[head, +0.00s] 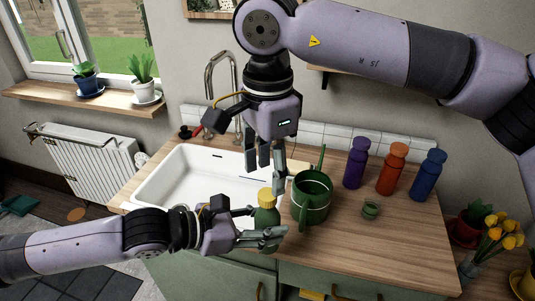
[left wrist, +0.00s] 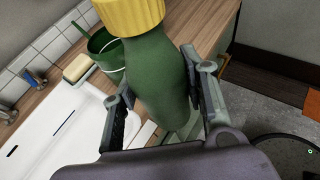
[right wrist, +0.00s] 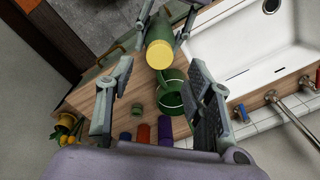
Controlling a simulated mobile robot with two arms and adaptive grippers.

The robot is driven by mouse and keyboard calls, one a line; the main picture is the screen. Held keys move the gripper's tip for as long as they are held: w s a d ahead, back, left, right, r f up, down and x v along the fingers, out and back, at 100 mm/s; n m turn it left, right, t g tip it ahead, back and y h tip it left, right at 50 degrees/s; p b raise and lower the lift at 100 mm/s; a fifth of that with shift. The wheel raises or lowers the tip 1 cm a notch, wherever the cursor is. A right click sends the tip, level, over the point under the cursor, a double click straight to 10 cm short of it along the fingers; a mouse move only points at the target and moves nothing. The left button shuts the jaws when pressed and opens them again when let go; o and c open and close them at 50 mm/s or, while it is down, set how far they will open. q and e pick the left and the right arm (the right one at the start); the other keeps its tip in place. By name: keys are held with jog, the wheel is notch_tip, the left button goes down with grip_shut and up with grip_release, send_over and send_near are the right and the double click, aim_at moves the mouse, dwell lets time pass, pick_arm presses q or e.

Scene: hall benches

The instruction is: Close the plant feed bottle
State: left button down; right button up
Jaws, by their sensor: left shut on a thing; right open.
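The plant feed bottle (head: 266,218) is green with a ribbed yellow cap (head: 267,197) on its top. My left gripper (head: 260,238) is shut around the bottle body near the counter's front edge. In the left wrist view, its fingers flank the green body (left wrist: 158,75), and the yellow cap (left wrist: 130,14) is at the top edge. My right gripper (head: 265,168) is open and empty, pointing down above the cap and apart from it. In the right wrist view, the cap (right wrist: 160,54) shows beyond the open fingers. I cannot tell how tightly the cap sits.
A green watering can (head: 314,190) stands close to the right of the bottle. A small green pot (head: 370,209) and purple (head: 356,165), orange (head: 392,170) and blue (head: 427,177) bottles stand farther right. The white sink (head: 165,180) is at left. The counter's right front is clear.

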aim_at(268, 193)
jog(key=shift+w+f, duration=0.15)
jog(key=shift+f, duration=2.45)
jog(key=shift+c, duration=0.3)
grip_shut()
jog(key=m, duration=0.3)
jog(key=shift+m, duration=0.4)
jog(key=m, duration=0.4)
jog(key=shift+o, duration=0.7)
grip_release()
